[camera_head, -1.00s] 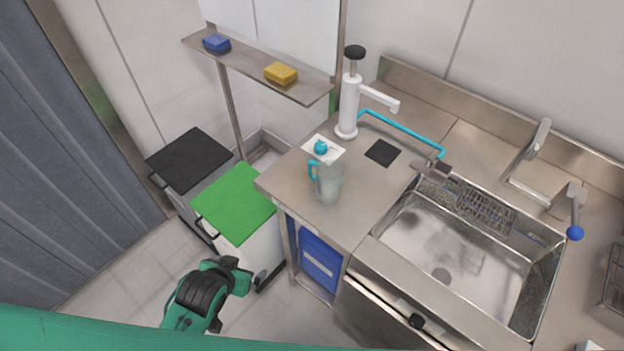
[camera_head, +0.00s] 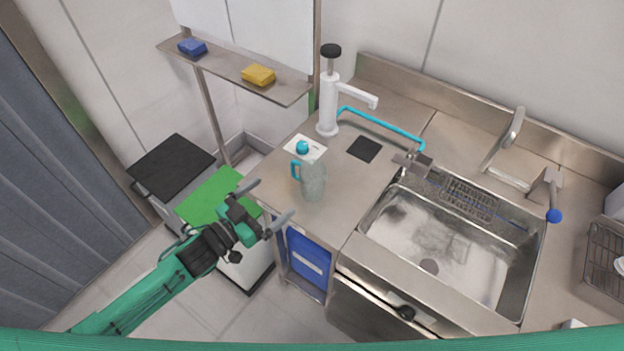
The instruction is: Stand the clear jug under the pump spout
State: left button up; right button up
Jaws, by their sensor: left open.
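The clear jug (camera_head: 314,181) stands upright on the steel counter, near its front left corner, with its teal handle (camera_head: 296,171) on the left side. The white pump (camera_head: 328,108) with a black knob stands behind it, and its spout (camera_head: 360,97) points right. A black square (camera_head: 364,148) lies on the counter below and in front of the spout. My left gripper (camera_head: 270,205) is open and empty, left of the jug and apart from it, with its fingers near the counter's left edge. My right gripper is not in view.
A white card with a teal knob (camera_head: 302,147) lies behind the jug. A teal hose (camera_head: 385,122) runs from the pump to the sink (camera_head: 440,250) on the right. A shelf (camera_head: 225,66) with sponges is at the back left. Green-lidded (camera_head: 212,195) and black-lidded (camera_head: 172,165) bins stand left of the counter.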

aim_at(307, 166)
pick_arm(q)
jog(key=p+x, duration=0.2)
jog(key=x, duration=0.6)
jog(key=p+x, duration=0.2)
jog(key=x, duration=0.2)
jog(key=shift+w+d+r, duration=0.1)
jog(key=shift+w, duration=0.15)
jog(key=shift+w+d, duration=0.25)
jog(key=c, duration=0.7)
jog(key=shift+c, duration=0.2)
